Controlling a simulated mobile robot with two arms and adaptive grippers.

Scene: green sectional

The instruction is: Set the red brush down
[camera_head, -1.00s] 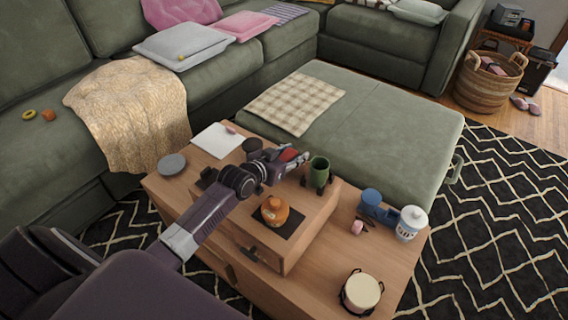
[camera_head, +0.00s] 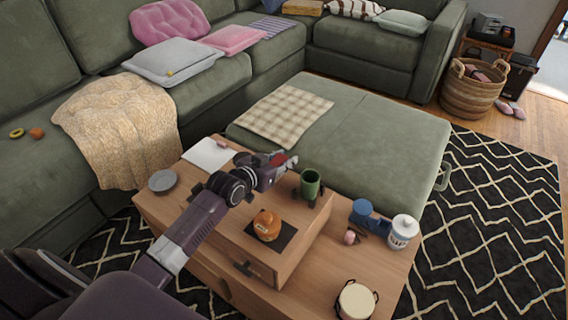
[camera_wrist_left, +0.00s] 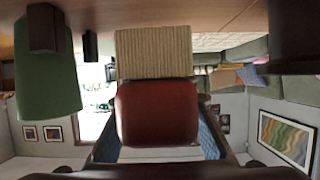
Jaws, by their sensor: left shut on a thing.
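The red brush (camera_head: 277,160) is in my left gripper (camera_head: 286,164), over the wooden table with a raised drawer box (camera_head: 228,228). In the left wrist view the brush's red body (camera_wrist_left: 157,112) sits between the two fingers, with its pale ribbed bristle block (camera_wrist_left: 153,52) pointing towards the wood surface (camera_wrist_left: 200,14) at the top of that picture. Whether the bristles touch the wood I cannot tell. A green cup (camera_head: 310,185) on dark feet stands just right of the gripper; it also shows in the left wrist view (camera_wrist_left: 47,75). My right gripper is not in view.
An orange pot (camera_head: 267,226) sits on a dark mat in front of the gripper. A grey disc (camera_head: 162,181) and white pad (camera_head: 205,152) lie to the left. A blue item (camera_head: 368,213), a white bottle (camera_head: 403,232) and a cream tub (camera_head: 355,301) stand right.

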